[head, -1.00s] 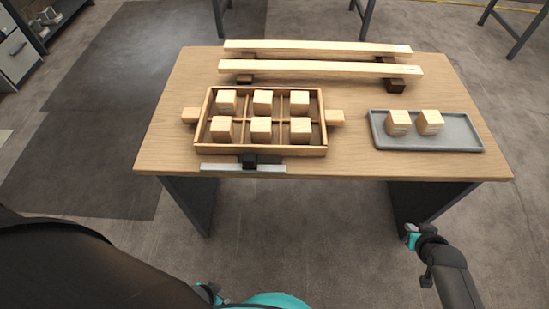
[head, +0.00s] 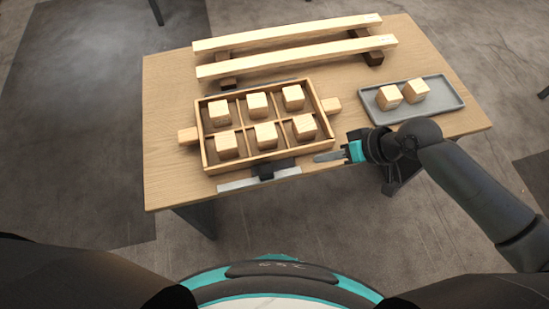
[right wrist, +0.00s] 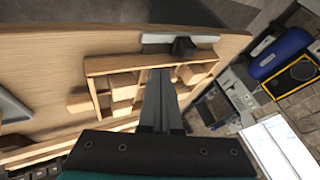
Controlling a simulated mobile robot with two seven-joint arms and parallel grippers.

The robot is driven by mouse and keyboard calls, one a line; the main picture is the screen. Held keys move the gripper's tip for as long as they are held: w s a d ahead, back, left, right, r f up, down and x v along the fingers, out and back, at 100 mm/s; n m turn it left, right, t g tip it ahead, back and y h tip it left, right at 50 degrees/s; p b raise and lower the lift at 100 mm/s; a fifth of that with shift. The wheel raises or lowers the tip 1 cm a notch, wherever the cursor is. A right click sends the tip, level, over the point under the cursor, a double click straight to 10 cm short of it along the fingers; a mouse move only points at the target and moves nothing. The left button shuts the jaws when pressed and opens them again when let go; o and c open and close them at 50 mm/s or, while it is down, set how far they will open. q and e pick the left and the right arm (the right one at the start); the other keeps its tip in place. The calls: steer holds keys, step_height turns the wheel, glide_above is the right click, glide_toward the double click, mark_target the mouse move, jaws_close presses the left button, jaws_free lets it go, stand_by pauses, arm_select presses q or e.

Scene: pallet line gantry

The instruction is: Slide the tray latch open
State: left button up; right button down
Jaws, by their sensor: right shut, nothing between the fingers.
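The tray latch is a black block (head: 266,173) on a pale metal rail (head: 236,184) along the table's front edge, in front of the wooden tray (head: 207,160). The black block sits near the middle of the rail. It also shows in the right wrist view (right wrist: 183,48), above my fingertips. My right gripper (head: 317,157) is shut and empty, just right of the rail's right end and near the tray's front right corner. I see no contact between it and the latch. My left gripper is not in view.
The wooden tray holds several wooden blocks in compartments and has a handle at each side. A grey tray (head: 455,102) with two blocks stands at the right. Two long wooden beams (head: 290,34) on dark supports lie at the back. The table's front left is clear.

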mark_target(265, 169)
steer(key=shift+d, duration=0.15)
steer(key=shift+f, duration=0.1)
steer(key=b+x, duration=0.3)
steer(key=x, duration=0.7)
steer(key=shift+f, duration=0.15)
steer(key=a, duration=0.2)
steer(key=shift+s+a, duration=0.3)
steer(key=shift+s, duration=0.1)
steer(key=shift+s+a, duration=0.2)
steer(key=shift+a, duration=0.45)
steer(key=shift+r, duration=0.25)
steer(key=shift+s+a+p, duration=0.15)
steer(key=shift+a+p, duration=0.15)
steer(key=shift+a, duration=0.15)
steer(key=a+p, duration=0.1)
steer(key=a, duration=0.1)
steer(key=s+a+p, duration=0.1)
steer(key=a, duration=0.2)
steer(key=s+a+p, duration=0.1)
steer(key=a, duration=0.1)
steer(key=shift+s+a, duration=0.15)
steer(key=shift+s, duration=0.05)
steer(key=shift+s+a, duration=0.1)
steer(key=shift+a, duration=0.1)
